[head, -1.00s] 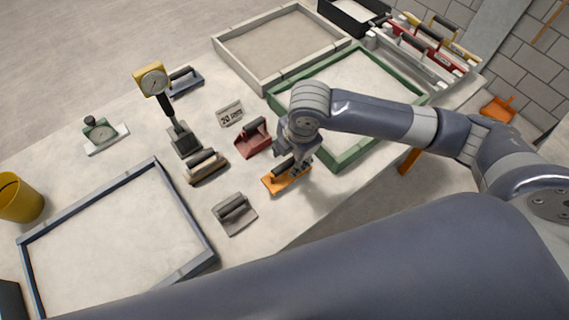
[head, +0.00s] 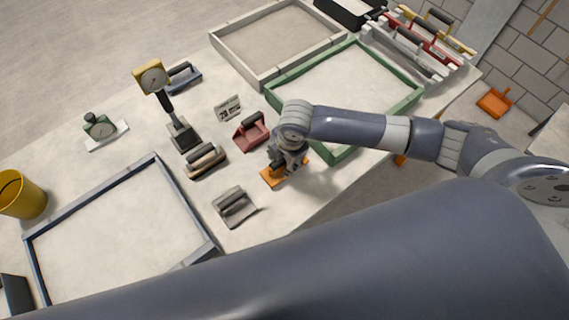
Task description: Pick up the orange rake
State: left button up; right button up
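The orange rake (head: 270,179), a flat orange plate with a dark handle, lies on the pale table near its front edge. My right gripper (head: 281,166) points down over its handle and covers much of it. The fingers are at the handle, but their small, dark shapes do not show whether they are closed on it. The rake appears to rest on the table. My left gripper is out of view.
A red tool (head: 252,136), a grey tool (head: 233,206) and a brown-handled tool (head: 205,162) lie close by. A green frame (head: 335,152) stands just right of the gripper. A blue-grey frame (head: 188,212) is at left, a yellow cup (head: 22,197) beyond it.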

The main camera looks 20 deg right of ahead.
jog(key=c, duration=0.4)
grip_shut()
jog(key=shift+r, duration=0.15)
jog(key=shift+w+r+b, duration=0.1)
jog(key=shift+r+b, duration=0.2)
jog(key=shift+r, duration=0.15)
notch_tip(320, 180, up, 2)
jog(key=shift+r+b, duration=0.25)
jog(key=shift+b, duration=0.35)
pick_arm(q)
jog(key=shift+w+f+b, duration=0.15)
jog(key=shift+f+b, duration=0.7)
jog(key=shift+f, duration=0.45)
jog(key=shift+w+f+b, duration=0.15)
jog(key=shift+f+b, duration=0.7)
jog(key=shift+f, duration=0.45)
pick_arm(e)
jog(key=s+d, duration=0.2)
jog(key=s, duration=0.5)
jog(key=s+d+r, duration=0.1)
jog(key=s+d, duration=0.2)
jog(key=s, duration=0.5)
jog(key=shift+s+d+r, duration=0.15)
jog(key=shift+r, duration=0.1)
jog(key=shift+c, duration=2.3)
grip_release()
grip_shut()
